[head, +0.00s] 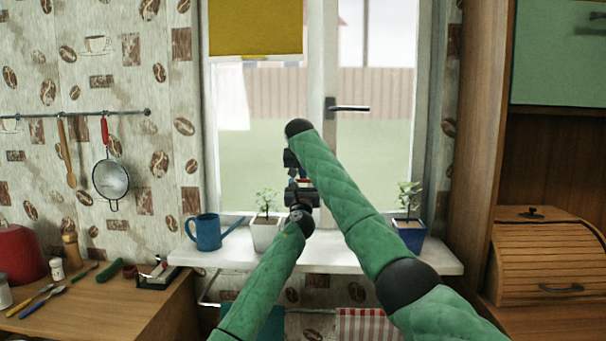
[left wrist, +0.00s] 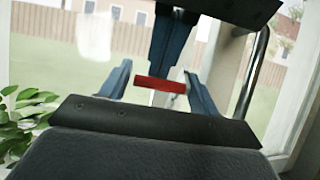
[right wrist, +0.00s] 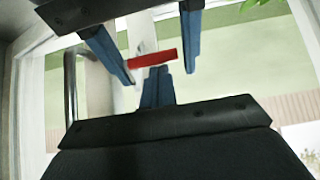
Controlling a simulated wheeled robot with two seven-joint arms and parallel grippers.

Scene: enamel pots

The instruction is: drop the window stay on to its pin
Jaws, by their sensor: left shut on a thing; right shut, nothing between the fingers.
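My left gripper (head: 303,184) is in front of the window, low over the sill, pointing up. In the left wrist view its blue fingers (left wrist: 160,86) are on either side of a short red bar (left wrist: 160,85), which it holds. The red bar may be part of the window stay; I cannot tell. The red bar also shows in the right wrist view (right wrist: 152,58). My right gripper (head: 296,172) comes from above, pointing down at the left one. Its blue fingers (right wrist: 157,88) are together, empty, close to the red bar. I cannot make out the pin.
The white window (head: 329,60) has a dark handle (head: 348,108). On the sill (head: 330,258) stand a blue watering can (head: 208,232), a plant in a white pot (head: 265,234) and one in a blue pot (head: 409,236). A wooden bread box (head: 545,262) is at the right.

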